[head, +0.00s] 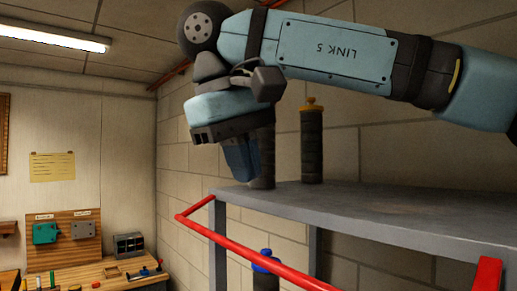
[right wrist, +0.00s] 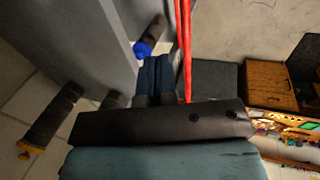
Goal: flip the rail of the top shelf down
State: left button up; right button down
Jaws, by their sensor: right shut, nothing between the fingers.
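The grey top shelf (head: 370,212) spans the right of the head view. Its red rail (head: 262,262) stands out in front of the shelf edge, with a short side arm at the left end and a red end piece (head: 487,273) at the right. In the right wrist view the rail (right wrist: 186,45) runs up just right of the fingers. My right gripper (head: 243,178) is shut and empty, fingers pointing down near the shelf's left end; its fingers also show in the right wrist view (right wrist: 157,70). Whether it touches the rail is unclear. My left gripper is out of view.
A dark cylinder with an orange cap (head: 312,145) stands on the shelf, and another dark one (head: 263,160) is partly behind my gripper. A blue-capped cylinder (head: 265,262) is below the top shelf. A workbench (head: 100,272) stands at the far left. A block wall is behind the shelf.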

aim_at(224, 245)
jog(key=f+t+h, duration=0.1)
jog(key=f, duration=0.1)
jog(key=s+a+f+t+h, duration=0.1)
jog(key=f+h, duration=0.1)
jog(key=f, duration=0.1)
jog(key=a+f+t+h, duration=0.1)
jog(key=f, duration=0.2)
jog(key=shift+s+a+f+h, duration=0.25)
jog(key=shift+s+h, duration=0.05)
jog(key=shift+s, duration=0.1)
jog(key=shift+f, duration=0.95)
